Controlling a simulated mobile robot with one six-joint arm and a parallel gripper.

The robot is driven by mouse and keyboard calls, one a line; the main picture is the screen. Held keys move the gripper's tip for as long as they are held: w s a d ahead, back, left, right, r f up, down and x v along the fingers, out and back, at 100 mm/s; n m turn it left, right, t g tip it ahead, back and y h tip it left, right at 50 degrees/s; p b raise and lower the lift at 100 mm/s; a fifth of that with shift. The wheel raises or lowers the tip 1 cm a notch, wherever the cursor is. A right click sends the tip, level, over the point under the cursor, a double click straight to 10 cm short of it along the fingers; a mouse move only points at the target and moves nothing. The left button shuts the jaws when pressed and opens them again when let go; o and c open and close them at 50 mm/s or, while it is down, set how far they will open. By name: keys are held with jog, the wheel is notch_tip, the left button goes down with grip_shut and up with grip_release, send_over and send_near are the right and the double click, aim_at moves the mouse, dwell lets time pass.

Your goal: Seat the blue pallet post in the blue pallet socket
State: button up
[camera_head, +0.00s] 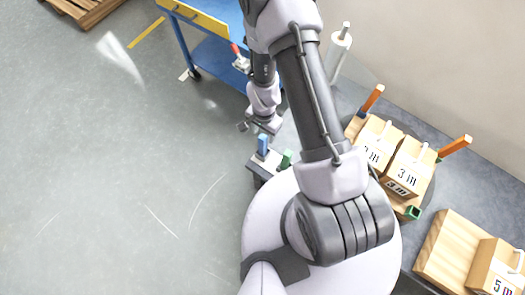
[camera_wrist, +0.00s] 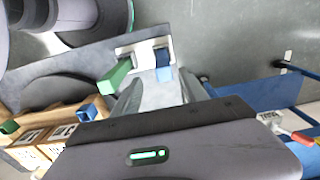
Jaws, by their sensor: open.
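My gripper (camera_head: 254,127) is just above the blue post. In the wrist view, the gripper (camera_wrist: 162,92) is open, and the blue post (camera_wrist: 164,72) lies just beyond its fingertips, roughly between them. I cannot tell how close they are. The green post (camera_wrist: 115,76) is left of the fingers there. A blue square fitting (camera_wrist: 88,113), apparently the blue pallet socket, sits on the wooden pallet at lower left. I cannot pick it out in the head view.
A wooden pallet carries boxes marked 3 m (camera_head: 404,172) and orange posts (camera_head: 372,98), with a green socket (camera_head: 413,212) at its corner. Another box marked 5 m (camera_head: 495,270) is at lower right. A blue cart (camera_head: 205,50) stands behind my arm.

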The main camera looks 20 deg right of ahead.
aim_at(264, 138)
notch_tip(264, 138, down, 4)
jog(key=shift+f+b, duration=0.25)
jog(key=shift+b, duration=0.95)
jog(key=f+b, duration=0.2)
jog(key=f, duration=0.1)
jog(key=f+b, duration=0.1)
jog(key=f, duration=0.1)
jog(key=shift+w+b, duration=0.35)
jog(key=shift+b, duration=0.05)
jog(key=shift+r, duration=0.25)
jog(key=shift+p, duration=0.3)
grip_shut()
